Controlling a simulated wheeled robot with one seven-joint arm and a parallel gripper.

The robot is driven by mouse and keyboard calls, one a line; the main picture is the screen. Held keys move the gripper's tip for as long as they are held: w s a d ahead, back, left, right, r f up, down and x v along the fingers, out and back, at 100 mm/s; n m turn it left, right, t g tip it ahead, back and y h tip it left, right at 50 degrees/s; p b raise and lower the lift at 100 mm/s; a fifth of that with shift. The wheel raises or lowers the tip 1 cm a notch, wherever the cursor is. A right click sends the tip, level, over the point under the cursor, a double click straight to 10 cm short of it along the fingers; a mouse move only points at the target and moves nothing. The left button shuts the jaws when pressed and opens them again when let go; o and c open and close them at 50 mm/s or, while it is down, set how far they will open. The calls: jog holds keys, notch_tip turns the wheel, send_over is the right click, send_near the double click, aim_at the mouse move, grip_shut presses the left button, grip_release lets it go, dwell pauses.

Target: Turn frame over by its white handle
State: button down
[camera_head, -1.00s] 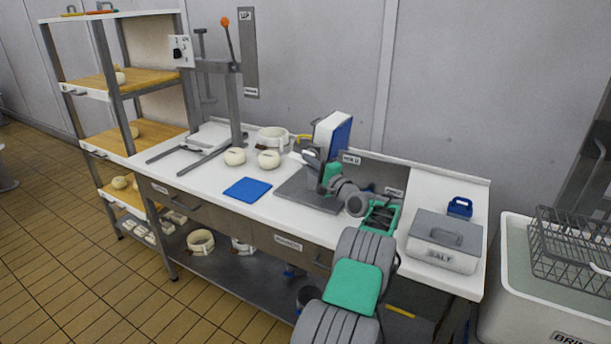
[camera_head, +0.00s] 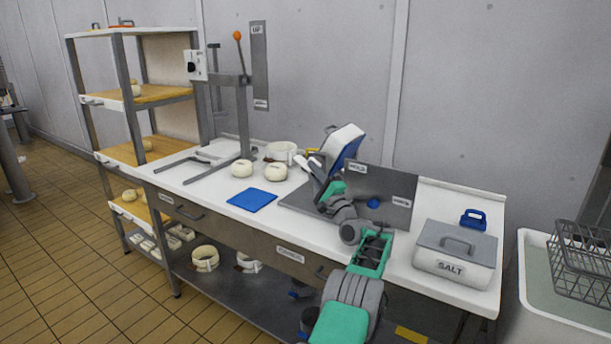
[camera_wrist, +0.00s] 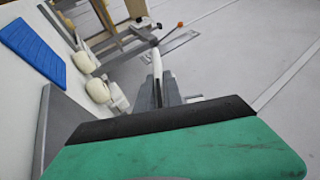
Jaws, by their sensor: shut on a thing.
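The frame (camera_head: 345,142) is a white-and-blue block-like thing in the head view. It is tilted, raised above the grey base plate (camera_head: 300,200) on the worktop. My gripper (camera_head: 316,168) is at its lower left side, shut on the white handle (camera_head: 303,161). In the wrist view, the white handle (camera_wrist: 156,66) runs up from between my grey fingers (camera_wrist: 167,94). My arm hides part of the base plate, and the grip itself is small in the head view.
A grey upright panel (camera_head: 392,192) stands behind the base plate, with a small blue knob (camera_head: 373,203). A blue pad (camera_head: 252,199) and round cheeses (camera_head: 276,172) lie to the left, near a lever press (camera_head: 243,115). A salt box (camera_head: 455,255) stands to the right.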

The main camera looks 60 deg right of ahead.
jog(key=shift+s, duration=0.1)
dwell(0.3)
jog(key=c, duration=1.7)
grip_release()
jog(key=shift+s+d, duration=0.1)
jog(key=shift+o, duration=1.1)
jog(key=shift+w, duration=0.2)
jog(key=shift+s+f, duration=0.15)
jog(key=s+a+b, duration=0.4)
jog(key=s+a, duration=0.2)
jog(key=s, duration=0.5)
jog(key=shift+a, duration=0.35)
jog(key=shift+f, duration=0.1)
